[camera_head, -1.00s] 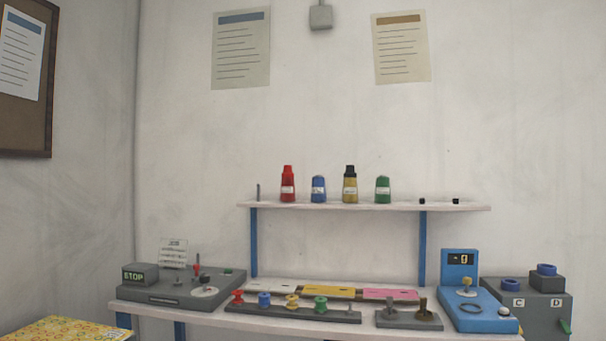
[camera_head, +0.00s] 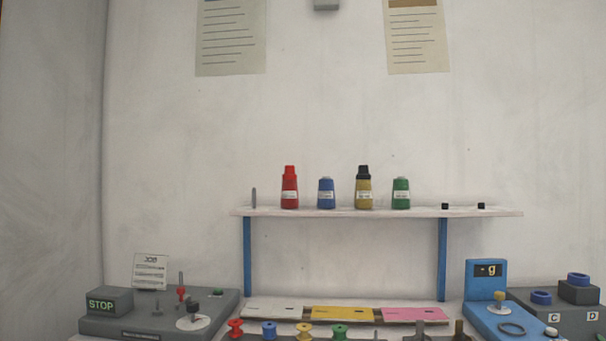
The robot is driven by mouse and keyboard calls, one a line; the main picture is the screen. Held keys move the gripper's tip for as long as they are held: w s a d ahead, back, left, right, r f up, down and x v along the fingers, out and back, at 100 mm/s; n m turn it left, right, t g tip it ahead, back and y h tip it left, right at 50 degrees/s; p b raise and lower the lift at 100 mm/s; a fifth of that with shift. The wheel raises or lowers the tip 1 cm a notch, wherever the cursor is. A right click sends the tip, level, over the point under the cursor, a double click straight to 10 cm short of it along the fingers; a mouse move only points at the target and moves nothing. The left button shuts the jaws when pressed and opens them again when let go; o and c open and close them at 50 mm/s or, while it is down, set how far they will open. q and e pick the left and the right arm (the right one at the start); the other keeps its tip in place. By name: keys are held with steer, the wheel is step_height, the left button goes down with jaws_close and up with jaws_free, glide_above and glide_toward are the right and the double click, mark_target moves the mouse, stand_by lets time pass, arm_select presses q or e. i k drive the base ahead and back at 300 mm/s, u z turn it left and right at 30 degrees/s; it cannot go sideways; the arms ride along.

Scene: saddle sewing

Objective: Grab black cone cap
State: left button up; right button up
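A black cap (camera_head: 363,172) sits on top of the yellow thread cone (camera_head: 363,195), which stands upright on the white shelf (camera_head: 300,212). A red cone (camera_head: 289,190) with a red cap on top stands at the left. A blue cone (camera_head: 326,193) and a green cone (camera_head: 401,193) stand without tall caps. Two small black pieces (camera_head: 445,206) and (camera_head: 481,206) lie at the shelf's right end; they are too small to identify. Neither gripper shows in this view.
Below the shelf, the bench holds a grey STOP box (camera_head: 109,301), coloured spools (camera_head: 269,330), white, yellow (camera_head: 342,314) and pink panels, a blue scale (camera_head: 485,280) and a grey C/D box (camera_head: 570,318). Blue posts (camera_head: 442,260) support the shelf.

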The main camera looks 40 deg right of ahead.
mark_target(362, 169)
steer(key=z, duration=0.2)
steer(key=i, duration=0.9)
steer(key=z, duration=0.6)
